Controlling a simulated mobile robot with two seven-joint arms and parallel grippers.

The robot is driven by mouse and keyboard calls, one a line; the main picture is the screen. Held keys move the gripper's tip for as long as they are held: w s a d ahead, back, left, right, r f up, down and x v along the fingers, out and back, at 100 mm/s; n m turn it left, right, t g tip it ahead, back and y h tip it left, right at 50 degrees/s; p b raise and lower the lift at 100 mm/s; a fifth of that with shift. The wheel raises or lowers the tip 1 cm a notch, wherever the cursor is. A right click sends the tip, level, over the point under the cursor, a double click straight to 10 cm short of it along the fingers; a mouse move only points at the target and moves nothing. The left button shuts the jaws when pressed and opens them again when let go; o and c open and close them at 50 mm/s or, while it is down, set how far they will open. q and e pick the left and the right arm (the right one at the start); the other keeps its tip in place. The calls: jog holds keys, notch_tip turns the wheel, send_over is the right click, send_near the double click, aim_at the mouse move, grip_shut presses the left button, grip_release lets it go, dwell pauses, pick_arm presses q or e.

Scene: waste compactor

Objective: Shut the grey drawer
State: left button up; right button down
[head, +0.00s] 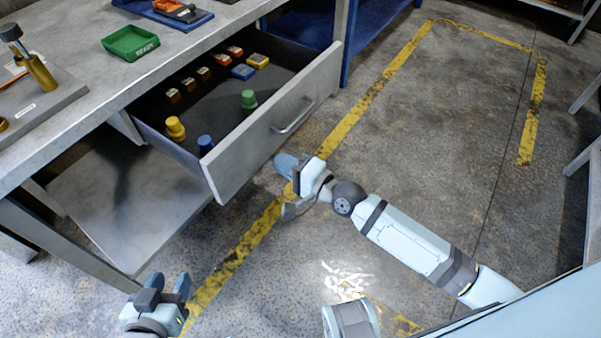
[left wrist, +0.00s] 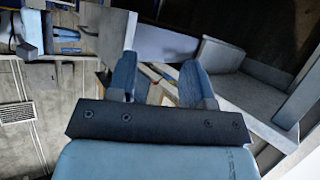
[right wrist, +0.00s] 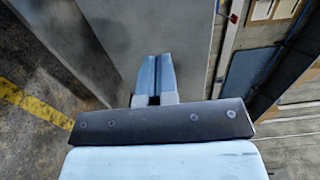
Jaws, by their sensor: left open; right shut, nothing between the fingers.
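The grey drawer (head: 262,137) stands pulled out from under the workbench, with a bar handle (head: 295,118) on its front. My right gripper (head: 287,163) is shut and empty, just in front of and below the drawer front. In the right wrist view its closed fingers (right wrist: 157,62) point at a grey panel (right wrist: 115,35), apparently the drawer front; whether they touch it I cannot tell. My left gripper (head: 170,287) is open and empty, low at the bottom left, away from the drawer. Its parted fingers (left wrist: 160,75) also show in the left wrist view.
The drawer holds a yellow piece (head: 175,128), a green piece (head: 249,99), a blue piece (head: 205,143) and several small boxes. A green tray (head: 130,43) lies on the workbench (head: 75,50). A lower shelf (head: 130,205) lies below. The floor right of the drawer is clear.

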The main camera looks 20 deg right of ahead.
aim_at(254, 147)
jog(key=x, duration=0.4)
jog(key=shift+w+a+b, duration=0.25)
jog(key=shift+b, duration=0.1)
jog(key=shift+w+a, duration=0.4)
jog(key=shift+w, duration=0.1)
pick_arm(q)
jog(key=shift+w+d+r+t+h, duration=0.25)
jog(key=shift+w+d+r, duration=0.05)
jog(key=shift+r, duration=0.25)
jog(key=shift+w+d+r+t+h, duration=0.25)
jog(key=shift+r, duration=0.25)
pick_arm(e)
jog(key=shift+w, duration=0.1)
pick_arm(q)
jog(key=shift+s+f, duration=0.1)
pick_arm(e)
jog(key=shift+w+a, duration=0.1)
